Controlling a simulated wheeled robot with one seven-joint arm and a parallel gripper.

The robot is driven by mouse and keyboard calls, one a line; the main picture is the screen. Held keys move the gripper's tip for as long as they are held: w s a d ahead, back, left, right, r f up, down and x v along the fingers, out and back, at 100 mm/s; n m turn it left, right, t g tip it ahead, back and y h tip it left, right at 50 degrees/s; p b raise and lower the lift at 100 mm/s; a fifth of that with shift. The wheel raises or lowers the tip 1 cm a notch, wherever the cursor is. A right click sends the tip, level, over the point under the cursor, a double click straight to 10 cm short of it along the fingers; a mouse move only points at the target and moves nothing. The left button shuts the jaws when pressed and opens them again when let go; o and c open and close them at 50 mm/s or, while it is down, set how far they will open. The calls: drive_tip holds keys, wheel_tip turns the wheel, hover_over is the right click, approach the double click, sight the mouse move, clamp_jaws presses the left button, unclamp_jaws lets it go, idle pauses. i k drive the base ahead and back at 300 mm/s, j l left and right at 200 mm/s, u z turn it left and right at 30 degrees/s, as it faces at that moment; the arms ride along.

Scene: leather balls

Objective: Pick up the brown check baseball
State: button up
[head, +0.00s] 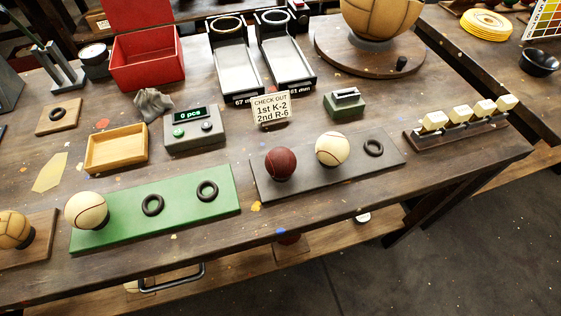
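A dark reddish-brown ball (281,163) rests at the left position of a dark grey board (330,182) on the workbench. A cream ball (332,148) with dark seams sits right of it on the same board, and a black ring (373,148) at the right position is empty. At the far left, a tan ball (13,229) with seams sits on a brown board, cut by the picture edge. No check pattern can be made out on any ball. My gripper is not in view.
A green board (180,205) holds another cream ball (86,210) and two empty rings. Behind stand a sign (271,108) reading "CHECK OUT", a counter box (195,133), a wooden tray (117,148), a red box (147,58) and a rack of pale blocks (459,116).

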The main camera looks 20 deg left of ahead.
sight(280, 162)
drive_tip(key=l+u, duration=0.5)
drive_tip(key=l, duration=0.3)
drive_tip(key=u, duration=1.15)
drive_tip(key=i+l, duration=0.05)
